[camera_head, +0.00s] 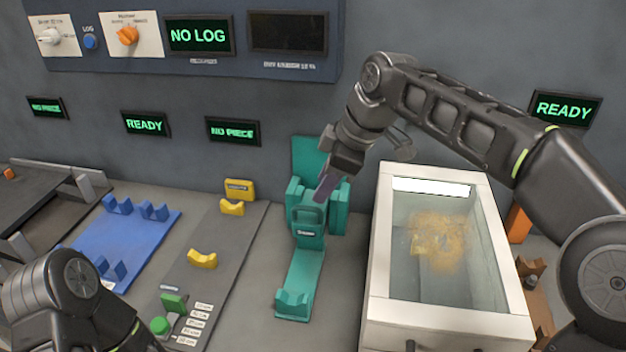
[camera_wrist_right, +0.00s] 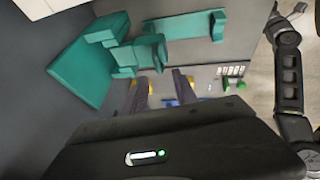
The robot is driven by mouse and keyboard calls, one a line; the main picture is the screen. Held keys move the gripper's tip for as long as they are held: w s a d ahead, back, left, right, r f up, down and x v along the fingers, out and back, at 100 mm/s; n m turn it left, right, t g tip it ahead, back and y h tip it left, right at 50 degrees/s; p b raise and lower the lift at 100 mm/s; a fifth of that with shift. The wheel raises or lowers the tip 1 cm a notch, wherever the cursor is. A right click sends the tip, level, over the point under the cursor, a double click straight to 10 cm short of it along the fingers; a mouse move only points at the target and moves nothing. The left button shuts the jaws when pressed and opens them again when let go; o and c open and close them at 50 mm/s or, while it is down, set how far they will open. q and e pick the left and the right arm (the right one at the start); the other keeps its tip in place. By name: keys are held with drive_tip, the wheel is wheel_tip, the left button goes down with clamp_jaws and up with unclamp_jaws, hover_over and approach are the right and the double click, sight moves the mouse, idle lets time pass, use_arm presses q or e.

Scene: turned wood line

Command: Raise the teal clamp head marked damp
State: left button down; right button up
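The teal clamp stands left of the white-framed tank in the head view. Its clamp head (camera_head: 308,218) has a raised loop-like front part and a small dark label too small to read. The teal base with a cradle (camera_head: 293,304) reaches toward me. My right gripper (camera_head: 328,187) is at the upper right of the clamp head, its fingers close to it. In the right wrist view the teal clamp head (camera_wrist_right: 140,54) lies just beyond the fingertips. My right gripper (camera_wrist_right: 153,82) shows a gap between its fingers and holds nothing. My left arm shows at lower left; its gripper is out of view.
The white-framed tank (camera_head: 376,262) with a cloudy orange patch stands close right of the clamp. A grey strip with yellow cradles (camera_head: 203,259) and a green button (camera_head: 160,325) lies left, then a blue fixture (camera_head: 135,237). A wall panel reads NO LOG (camera_head: 199,36).

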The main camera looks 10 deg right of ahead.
sight(308, 207)
drive_tip(key=shift+w+r, duration=0.15)
drive_tip(key=shift+w, duration=0.15)
drive_tip(key=shift+s, duration=0.1)
drive_tip(key=shift+p+x, duration=0.4)
drive_tip(key=shift+x, duration=3.5)
drive_tip(key=shift+c, duration=0.4)
clamp_jaws()
